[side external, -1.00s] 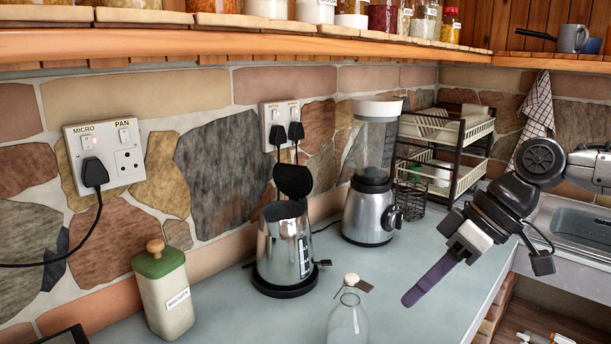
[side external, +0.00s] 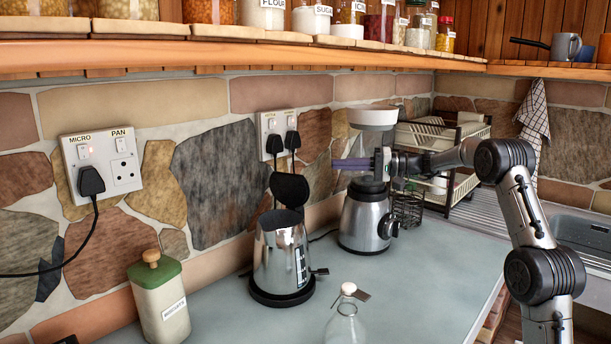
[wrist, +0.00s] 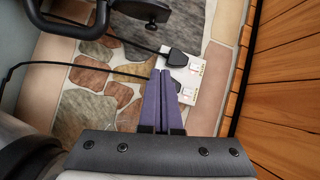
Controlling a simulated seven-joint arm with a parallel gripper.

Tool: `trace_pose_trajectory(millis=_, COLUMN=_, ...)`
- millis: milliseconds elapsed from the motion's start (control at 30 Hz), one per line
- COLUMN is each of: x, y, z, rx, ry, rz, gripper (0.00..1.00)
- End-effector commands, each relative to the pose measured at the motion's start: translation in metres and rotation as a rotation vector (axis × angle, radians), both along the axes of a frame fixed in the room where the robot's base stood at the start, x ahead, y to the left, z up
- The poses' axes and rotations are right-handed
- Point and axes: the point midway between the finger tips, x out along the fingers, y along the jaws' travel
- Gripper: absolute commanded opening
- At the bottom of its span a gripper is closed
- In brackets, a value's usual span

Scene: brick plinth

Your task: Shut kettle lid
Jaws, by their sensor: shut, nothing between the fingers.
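The silver kettle (side external: 281,250) stands upright on its black base on the counter, in the middle of the side view. Its black lid (side external: 289,189) is open, standing up above the rim at the back. My gripper (side external: 337,163) is shut and empty, its purple fingers pointing left. In the side view the fingertips are right of the lid and slightly higher, with a visible gap between. In the wrist view my gripper (wrist: 162,74) shows its fingers together. A dark loop-shaped part (wrist: 62,32) there may be the kettle's handle; I cannot tell surely.
A blender (side external: 364,218) stands right of the kettle, overlapped by my gripper. A glass bottle (side external: 346,326) is in front and a green-topped canister (side external: 160,305) at left. Plugged sockets (side external: 277,135) are on the stone wall. A shelf (side external: 220,50) runs above.

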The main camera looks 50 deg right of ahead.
Motion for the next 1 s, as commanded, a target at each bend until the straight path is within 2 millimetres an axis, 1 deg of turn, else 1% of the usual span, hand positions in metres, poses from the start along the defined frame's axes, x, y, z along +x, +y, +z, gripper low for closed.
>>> trace_pose_trajectory(millis=33, x=-0.002, y=-0.012, z=-0.009, rx=0.012, ry=0.013, rz=-0.017, gripper=0.00)
trace_pose_trajectory(millis=100, x=-0.004, y=-0.020, z=-0.013, rx=0.017, ry=0.018, rz=-0.032, gripper=0.00)
trace_pose_trajectory(millis=233, x=0.002, y=-0.016, z=-0.012, rx=0.015, ry=0.018, rz=-0.033, gripper=0.00)
trace_pose_trajectory(millis=367, x=0.019, y=-0.004, z=-0.013, rx=0.015, ry=0.019, rz=-0.029, gripper=0.00)
trace_pose_trajectory(millis=733, x=0.080, y=0.037, z=-0.017, rx=0.014, ry=0.018, rz=-0.028, gripper=0.00)
trace_pose_trajectory(millis=900, x=0.071, y=0.056, z=-0.021, rx=0.015, ry=0.020, rz=-0.032, gripper=0.00)
trace_pose_trajectory(millis=1000, x=0.068, y=0.065, z=-0.023, rx=0.016, ry=0.019, rz=-0.032, gripper=0.00)
